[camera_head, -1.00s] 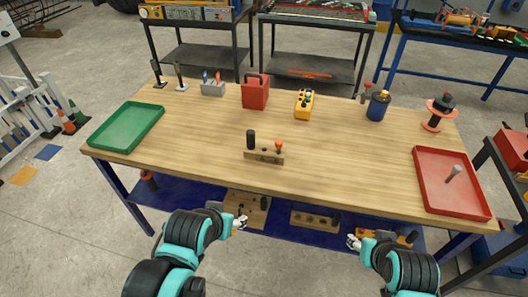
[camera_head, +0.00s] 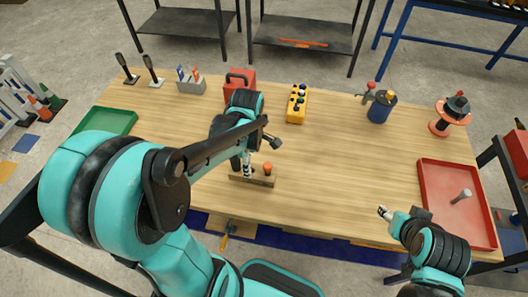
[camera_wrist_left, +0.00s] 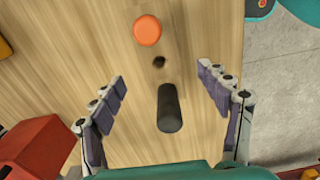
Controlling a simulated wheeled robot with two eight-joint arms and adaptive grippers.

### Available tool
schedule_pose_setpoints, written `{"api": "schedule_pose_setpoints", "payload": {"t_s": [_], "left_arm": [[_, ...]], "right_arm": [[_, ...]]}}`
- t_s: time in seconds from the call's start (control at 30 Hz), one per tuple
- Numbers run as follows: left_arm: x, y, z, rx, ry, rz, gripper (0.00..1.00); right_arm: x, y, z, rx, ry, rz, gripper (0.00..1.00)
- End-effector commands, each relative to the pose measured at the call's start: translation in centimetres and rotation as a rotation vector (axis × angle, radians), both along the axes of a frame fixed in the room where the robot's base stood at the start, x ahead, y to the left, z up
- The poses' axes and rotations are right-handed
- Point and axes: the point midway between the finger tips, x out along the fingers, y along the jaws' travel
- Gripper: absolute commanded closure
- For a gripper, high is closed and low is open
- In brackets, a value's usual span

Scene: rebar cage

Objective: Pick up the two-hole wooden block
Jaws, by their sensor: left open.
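The wooden block (camera_head: 264,181) lies on the middle of the workbench, partly hidden by my left arm. It carries an orange knob (camera_head: 267,167) and a black peg. In the left wrist view the orange knob (camera_wrist_left: 147,30), a small dark hole (camera_wrist_left: 159,62) and the black peg (camera_wrist_left: 170,108) stand in a row. My left gripper (camera_head: 248,163) is over the block, and in the left wrist view its fingers (camera_wrist_left: 161,80) are spread apart with the peg between them, not touching it. My right gripper (camera_head: 385,212) is over the bench's front right; its jaws are too small to judge.
A red box (camera_head: 239,80), a yellow control box (camera_head: 297,104) and a blue can (camera_head: 381,107) stand at the back. A green tray (camera_head: 107,120) is at left, a red tray (camera_head: 428,185) at right. The bench between the block and the red tray is clear.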

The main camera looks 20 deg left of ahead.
Motion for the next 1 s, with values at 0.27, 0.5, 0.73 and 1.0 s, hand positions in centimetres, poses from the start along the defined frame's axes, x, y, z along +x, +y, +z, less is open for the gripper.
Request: {"api": "schedule_pose_setpoints", "payload": {"t_s": [0.27, 0.5, 0.73, 1.0], "left_arm": [[0.0, 0.1, -3.0, -0.002, 0.009, 0.029, 0.24], [0.2, -0.1, -5.9, -0.002, 0.008, 0.027, 0.24], [0.2, -0.1, -8.1, -0.002, 0.007, 0.027, 0.24], [0.2, -0.1, -7.9, -0.002, 0.007, 0.026, 0.53]], "right_arm": [[0.0, 0.0, -1.2, 0.0, 0.0, 0.0, 0.52], [0.0, 0.0, -2.9, 0.0, 0.0, 0.0, 0.52], [0.0, 0.0, -3.7, 0.0, 0.0, 0.0, 0.52], [0.0, 0.0, -3.6, 0.0, 0.0, 0.0, 0.52]]}}
